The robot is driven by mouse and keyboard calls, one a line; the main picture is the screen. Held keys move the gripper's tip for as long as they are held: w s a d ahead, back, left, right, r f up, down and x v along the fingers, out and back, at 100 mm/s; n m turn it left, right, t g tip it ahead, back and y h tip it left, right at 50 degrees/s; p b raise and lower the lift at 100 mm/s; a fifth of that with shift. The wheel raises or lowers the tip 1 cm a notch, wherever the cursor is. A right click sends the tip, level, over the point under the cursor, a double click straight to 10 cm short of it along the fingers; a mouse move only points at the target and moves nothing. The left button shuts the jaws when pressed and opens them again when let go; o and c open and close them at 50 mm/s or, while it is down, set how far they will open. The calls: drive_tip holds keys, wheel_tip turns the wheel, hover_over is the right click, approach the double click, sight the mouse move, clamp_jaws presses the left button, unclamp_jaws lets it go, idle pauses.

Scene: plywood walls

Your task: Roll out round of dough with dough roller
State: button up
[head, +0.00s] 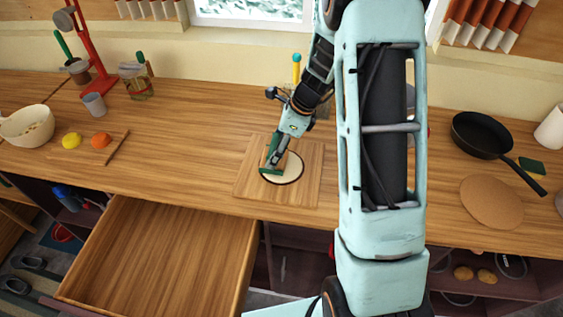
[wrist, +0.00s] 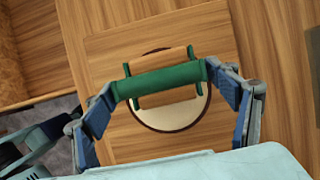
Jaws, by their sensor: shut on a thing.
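The round of dough (head: 291,169) is a flat pale disc with a dark rim on a square wooden board (head: 314,187). It also shows in the wrist view (wrist: 170,119), partly hidden by the dough roller. The dough roller (wrist: 163,98) has a wooden cylinder and a green frame with a green handle bar. My gripper (head: 270,165) is shut on the green handle, with a blue-grey finger at each end of it in the wrist view (wrist: 160,82). The roller lies over the upper part of the dough there. I cannot tell whether it touches the dough.
An open empty drawer (head: 165,250) juts out below the counter at left. A small board (head: 100,155) holds a lemon (head: 71,141) and an orange (head: 101,140). A black pan (head: 481,135) and a round cork mat (head: 491,201) lie at right. Counter around the dough board is clear.

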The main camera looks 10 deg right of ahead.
drive_tip(key=shift+w+a+f, duration=0.1)
drive_tip(key=shift+w+a, duration=0.1)
drive_tip(key=shift+a, duration=0.5)
drive_tip(key=shift+s+d, duration=0.2)
drive_tip(key=shift+d, duration=0.3)
drive_tip(key=shift+s+d, duration=0.2)
drive_tip(key=shift+d, duration=0.25)
drive_tip(key=shift+w+a+r, duration=0.1)
drive_tip(key=shift+r, duration=3.5)
